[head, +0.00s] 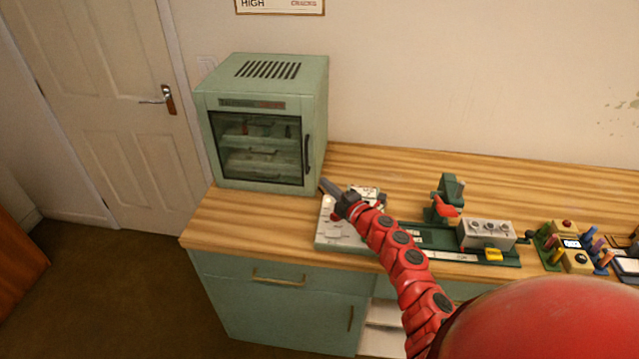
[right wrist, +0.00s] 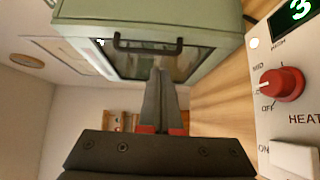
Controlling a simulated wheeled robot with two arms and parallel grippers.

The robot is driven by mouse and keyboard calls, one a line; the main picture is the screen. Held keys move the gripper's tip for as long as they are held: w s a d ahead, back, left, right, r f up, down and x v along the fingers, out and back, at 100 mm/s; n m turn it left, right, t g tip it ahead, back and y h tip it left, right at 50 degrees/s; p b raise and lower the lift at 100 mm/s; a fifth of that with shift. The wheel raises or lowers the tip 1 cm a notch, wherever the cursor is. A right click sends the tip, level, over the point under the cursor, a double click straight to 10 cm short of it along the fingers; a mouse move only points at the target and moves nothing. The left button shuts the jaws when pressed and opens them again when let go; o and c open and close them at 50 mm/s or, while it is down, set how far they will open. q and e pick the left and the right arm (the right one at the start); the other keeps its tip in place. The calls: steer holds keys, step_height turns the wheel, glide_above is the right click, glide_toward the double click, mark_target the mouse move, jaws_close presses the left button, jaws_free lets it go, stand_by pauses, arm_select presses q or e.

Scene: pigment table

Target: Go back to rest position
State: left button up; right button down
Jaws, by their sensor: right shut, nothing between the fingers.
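My right arm is red and segmented and reaches in from the lower right in the head view. Its gripper (head: 328,186) is shut and empty, near the lower right corner of the green oven-like cabinet (head: 262,110). In the right wrist view the two dark fingers (right wrist: 160,78) lie together and point toward the cabinet (right wrist: 215,12), whose glass door looks shut. I cannot tell whether the fingertips touch the cabinet. My left gripper is not in view.
A pale control box (head: 340,235) lies under my right gripper; its red knob (right wrist: 284,84) shows close in the right wrist view. A green-and-red device (head: 446,200), a grey box (head: 486,234) and colored tools stand rightward. The wooden counter's (head: 390,165) back strip is clear.

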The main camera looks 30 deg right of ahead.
steer(key=s, duration=0.1)
steer(key=s+d+b, duration=0.1)
steer(key=s, duration=0.3)
steer(key=shift+s+d+r, duration=0.2)
steer(key=shift+d, duration=0.05)
